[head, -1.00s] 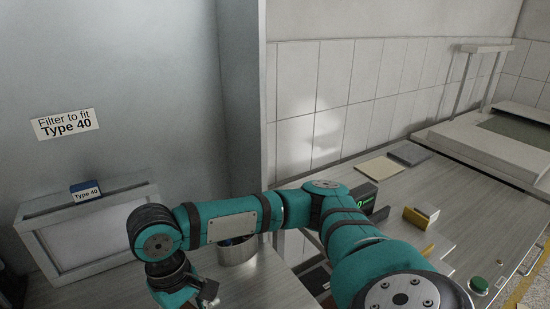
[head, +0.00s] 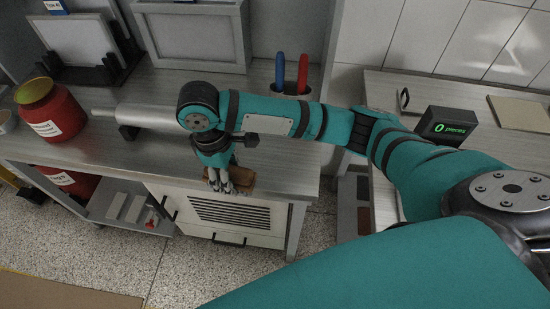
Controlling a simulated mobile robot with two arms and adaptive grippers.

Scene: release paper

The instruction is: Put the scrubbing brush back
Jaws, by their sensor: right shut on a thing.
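My right gripper (head: 228,187) reaches down at the front edge of the grey bench. It is shut on a brown block-shaped thing, which looks like the scrubbing brush (head: 243,180). The fingers and wrist hide part of the brush, and its bristles cannot be made out. The brush is at the bench's front edge, above the vented white cabinet front; I cannot tell whether it touches the bench. My left gripper is not in view.
A red jar (head: 50,112) stands at the bench's left, beside a grey cylinder (head: 150,116). Filter frames (head: 192,38) stand behind. Blue and red handles (head: 303,72) rise behind my arm. A counter display (head: 447,125) stands on the right-hand bench.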

